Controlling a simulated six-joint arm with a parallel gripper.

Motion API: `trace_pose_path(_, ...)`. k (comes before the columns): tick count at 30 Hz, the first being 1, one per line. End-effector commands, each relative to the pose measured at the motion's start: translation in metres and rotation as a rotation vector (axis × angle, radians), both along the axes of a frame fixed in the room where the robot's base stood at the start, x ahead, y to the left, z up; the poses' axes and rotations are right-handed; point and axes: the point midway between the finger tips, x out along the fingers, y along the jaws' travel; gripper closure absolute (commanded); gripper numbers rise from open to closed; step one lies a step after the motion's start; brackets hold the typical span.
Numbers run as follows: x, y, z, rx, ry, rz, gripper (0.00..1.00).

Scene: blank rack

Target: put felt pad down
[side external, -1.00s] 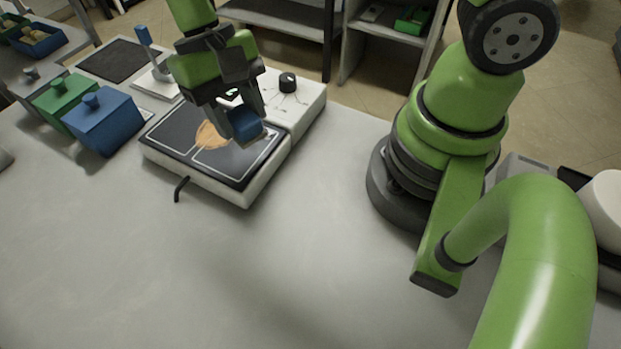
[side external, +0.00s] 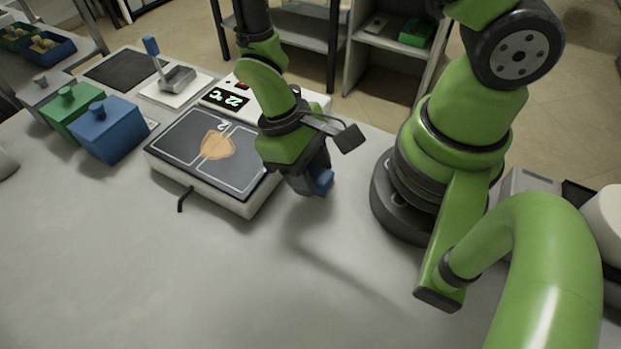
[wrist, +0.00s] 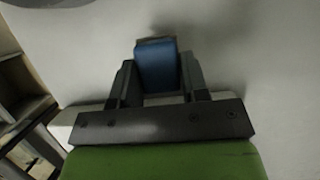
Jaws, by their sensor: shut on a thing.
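My gripper (side external: 308,180) is at the right side of the heating plate in the side view, above the grey table. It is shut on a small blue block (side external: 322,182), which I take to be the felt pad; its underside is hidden. In the wrist view the blue block (wrist: 157,66) sits between the two dark fingers of my gripper (wrist: 158,80), with plain table beyond it. Whether the block touches the table cannot be told.
The heating plate (side external: 180,178) has a dark top with an orange-brown patch (side external: 218,146) and a lit display. A blue lidded box (side external: 113,137) and a green one (side external: 72,112) stand at the left. The table front (side external: 200,290) is clear.

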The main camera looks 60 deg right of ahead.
Motion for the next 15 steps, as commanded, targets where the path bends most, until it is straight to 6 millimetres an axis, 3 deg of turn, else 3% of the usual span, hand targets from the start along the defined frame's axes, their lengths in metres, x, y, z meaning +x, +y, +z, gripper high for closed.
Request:
trace_pose_path(6,-0.001,0.000,-0.025,-0.001,0.003,-0.001,0.81)
trace_pose_path(15,0.000,0.000,-0.027,-0.001,0.000,-0.001,0.81)
